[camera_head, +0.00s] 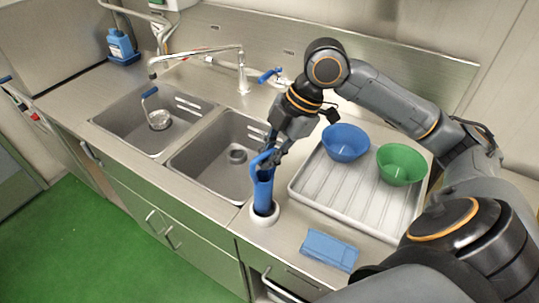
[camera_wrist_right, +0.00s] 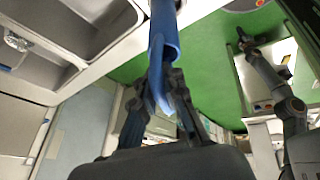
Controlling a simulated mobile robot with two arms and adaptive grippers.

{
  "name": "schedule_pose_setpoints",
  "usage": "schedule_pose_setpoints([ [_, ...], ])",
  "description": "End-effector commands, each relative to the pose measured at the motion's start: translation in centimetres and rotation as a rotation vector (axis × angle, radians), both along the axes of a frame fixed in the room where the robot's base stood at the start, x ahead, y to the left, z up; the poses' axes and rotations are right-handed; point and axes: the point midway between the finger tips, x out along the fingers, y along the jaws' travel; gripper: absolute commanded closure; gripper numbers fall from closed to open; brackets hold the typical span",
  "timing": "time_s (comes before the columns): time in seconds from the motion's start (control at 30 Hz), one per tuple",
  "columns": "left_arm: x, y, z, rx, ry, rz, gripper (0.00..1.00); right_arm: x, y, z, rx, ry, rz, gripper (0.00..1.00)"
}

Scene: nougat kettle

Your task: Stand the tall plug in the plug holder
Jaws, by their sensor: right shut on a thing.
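The tall plug (camera_head: 263,192) is a blue upright tube with a looped handle at its top. Its lower end shows within the white ring of the plug holder (camera_head: 264,220) on the counter, right of the sinks. Whether it rests on the holder's bottom is hidden. My right gripper (camera_head: 270,153) is shut on the plug's handle from above. In the right wrist view the blue plug (camera_wrist_right: 164,45) runs up from between the fingers (camera_wrist_right: 165,98). A dark arm that seems to be my left one shows at the right there, its gripper (camera_wrist_right: 243,38) too small to read.
Two sink basins lie to the left; the left one holds a blue-handled strainer (camera_head: 159,121). A white drainer tray (camera_head: 300,188) with a blue bowl (camera_head: 346,143) and a green bowl (camera_head: 402,165) is close on the right. A folded blue cloth (camera_head: 328,250) lies in front.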

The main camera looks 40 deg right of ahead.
Motion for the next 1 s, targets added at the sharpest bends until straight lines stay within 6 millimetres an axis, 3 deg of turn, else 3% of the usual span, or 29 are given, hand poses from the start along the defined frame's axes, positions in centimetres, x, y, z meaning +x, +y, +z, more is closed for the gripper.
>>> schedule_pose_setpoints([
  [0.03, 0.03, -0.01, -0.22, 0.000, 0.000, 0.000, 1.00, -0.22, -0.02, -0.87, -0.005, 0.016, 0.001, 1.00],
  [0.63, 0.06, -0.21, -0.45, -0.002, -0.001, 0.002, 1.00, -0.20, 0.00, -1.48, -0.004, 0.015, 0.001, 1.00],
  [0.7, 0.05, -0.21, -0.45, -0.002, -0.001, 0.002, 1.00, -0.20, 0.01, -1.47, -0.004, 0.015, 0.001, 0.81],
  [0.8, 0.04, -0.21, -0.42, -0.002, -0.001, 0.002, 1.00, -0.16, 0.02, -1.32, -0.003, 0.012, 0.001, 0.64],
  [1.0, 0.12, -0.21, -0.36, -0.002, -0.002, 0.001, 1.00, -0.11, 0.02, -1.11, -0.002, 0.008, 0.002, 0.64],
])
